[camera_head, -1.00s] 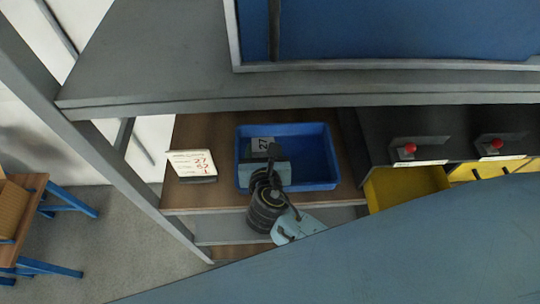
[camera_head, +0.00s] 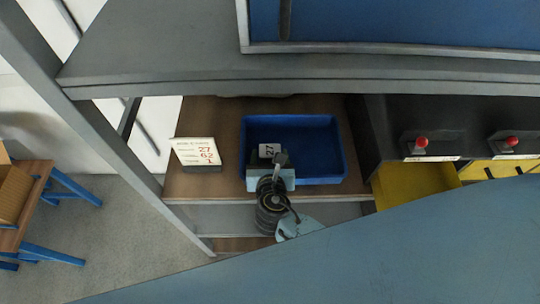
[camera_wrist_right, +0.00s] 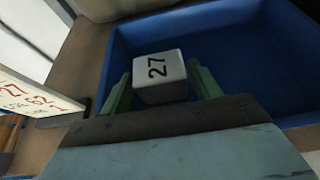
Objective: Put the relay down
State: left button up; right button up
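The relay is a pale block marked 27 (camera_head: 268,150); it also shows in the right wrist view (camera_wrist_right: 158,76). My left gripper is not in view.
The bin stands on a brown shelf (camera_head: 205,183) under a grey upper shelf (camera_head: 160,50). A white sign with red numbers (camera_head: 196,152) stands left of the bin. Yellow bins (camera_head: 415,185) and red knobs (camera_head: 421,142) are to the right. The rest of the blue bin looks empty.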

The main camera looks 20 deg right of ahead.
jog(key=shift+o, duration=0.8)
jog(key=shift+r, duration=0.25)
jog(key=v, duration=1.2)
jog(key=shift+p, duration=0.4)
jog(key=shift+f, duration=0.2)
